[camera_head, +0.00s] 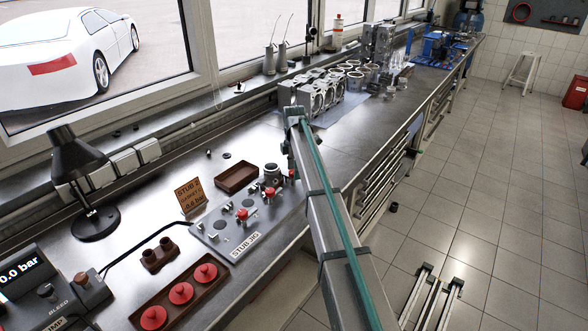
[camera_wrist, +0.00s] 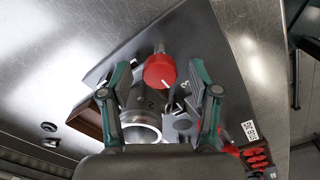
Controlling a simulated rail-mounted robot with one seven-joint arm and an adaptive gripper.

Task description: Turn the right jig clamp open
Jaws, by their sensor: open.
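The right jig clamp has a round red knob (camera_wrist: 158,72) with a short white line, in the upper middle of the wrist view. In the head view the same knob (camera_head: 292,173) is at the right end of the stub jig (camera_head: 217,231), partly hidden by my arm. My gripper (camera_wrist: 160,90) is open, with one finger on each side of the knob's lower area in the picture. No contact with the knob shows. A grey hollow stub (camera_wrist: 142,128) stands beside the knob, below it in the wrist view; it also shows in the head view (camera_head: 271,174).
Other red knobs (camera_head: 242,214) sit along the jig. A brown tray (camera_head: 219,188) lies behind it, and a tray with red caps (camera_head: 181,293) lies at the front left. Engine blocks (camera_head: 318,95) stand farther along the bench. The bench's front edge runs close to the jig.

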